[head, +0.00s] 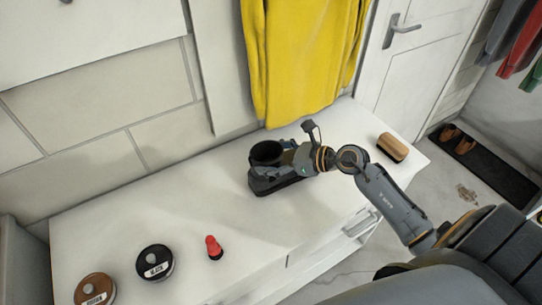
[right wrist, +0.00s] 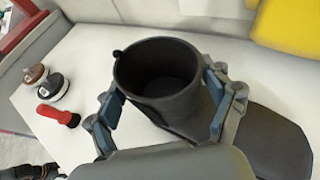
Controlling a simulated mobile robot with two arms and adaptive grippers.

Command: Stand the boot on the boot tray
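The dark grey boot (head: 266,153) stands upright on the white cabinet top, its open shaft facing up. It also shows in the right wrist view (right wrist: 160,95), with its foot pointing right. My right gripper (head: 287,158) is at the boot's shaft. In the right wrist view the gripper (right wrist: 163,112) has its blue-padded fingers spread on either side of the shaft, with a white gap at the left finger. The boot tray (head: 489,169) is a black mat on the floor at right, with a pair of brown shoes at its far end. My left gripper is not in view.
A brush (head: 392,147) lies at the cabinet top's right end. A yellow coat (head: 300,60) hangs behind the boot. The tray's near part is bare.

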